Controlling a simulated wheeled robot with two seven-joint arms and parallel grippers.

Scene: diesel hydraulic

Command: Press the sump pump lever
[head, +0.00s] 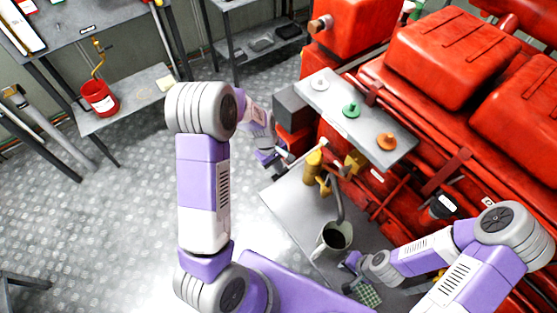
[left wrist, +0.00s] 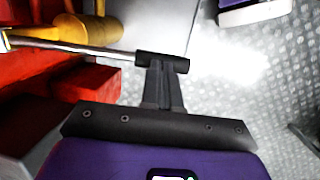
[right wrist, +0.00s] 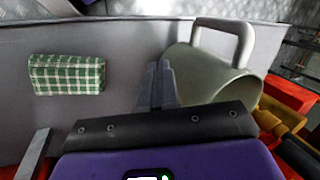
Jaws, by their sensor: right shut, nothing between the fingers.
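The yellow pump body (head: 313,165) stands on the grey bench beside the red engine; it also shows in the left wrist view (left wrist: 88,28). From it a thin steel lever with a black grip (left wrist: 162,62) sticks out toward my left gripper. My left gripper (head: 272,160) is at the lever's outer end. Its fingers look shut, with their tips at the black grip, apparently touching it; the exact contact is hard to tell. My right gripper (right wrist: 158,75) is shut and empty, beside the grey-green jug (right wrist: 215,72) on the bench.
A green checked cloth (right wrist: 67,74) lies on the bench near my right gripper. A grey shelf (head: 360,115) with several coloured caps stands above the pump. A red bucket (head: 100,98) sits on a side bench at the left. The floor between is clear.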

